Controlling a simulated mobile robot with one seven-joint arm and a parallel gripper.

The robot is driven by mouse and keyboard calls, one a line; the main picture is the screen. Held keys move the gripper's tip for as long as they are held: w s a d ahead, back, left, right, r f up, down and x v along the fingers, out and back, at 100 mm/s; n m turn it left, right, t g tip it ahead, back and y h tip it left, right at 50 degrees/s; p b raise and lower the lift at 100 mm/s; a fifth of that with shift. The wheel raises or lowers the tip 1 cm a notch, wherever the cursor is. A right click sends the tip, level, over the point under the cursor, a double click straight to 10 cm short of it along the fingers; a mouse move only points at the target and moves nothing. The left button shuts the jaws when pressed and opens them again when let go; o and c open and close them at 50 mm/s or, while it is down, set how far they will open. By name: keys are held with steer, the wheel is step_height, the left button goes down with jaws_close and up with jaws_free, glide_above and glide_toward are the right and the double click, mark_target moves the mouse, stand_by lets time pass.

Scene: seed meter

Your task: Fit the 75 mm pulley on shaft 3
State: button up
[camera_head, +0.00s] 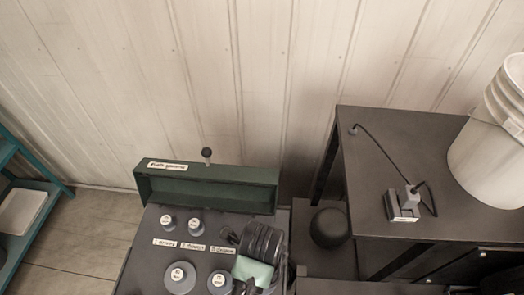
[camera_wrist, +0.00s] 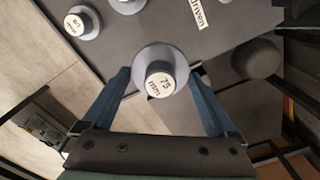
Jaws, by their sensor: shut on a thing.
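The 75 mm pulley (camera_wrist: 160,58) is a grey flanged disc with a raised hub and a white "75 mm" cap. My gripper (camera_wrist: 160,76) is shut on it, with one blue finger at each side of the flange. In the head view the pulley (camera_head: 219,281) is at the front right of the dark bench top, below the "3 driven" label (camera_head: 222,249). I cannot tell whether it touches the bench top or is lifted. My arm covers the area right of that label, and shaft 3 cannot be made out.
Two smaller capped round parts (camera_head: 168,221) (camera_head: 195,223) stand behind the labels. A green open-fronted box (camera_head: 205,188) edges the bench's back. A dark table (camera_head: 400,150) with a white bucket (camera_head: 490,145) is at right.

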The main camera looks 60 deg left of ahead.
steer(key=shift+r+p, duration=2.2)
steer(key=shift+p, duration=0.3)
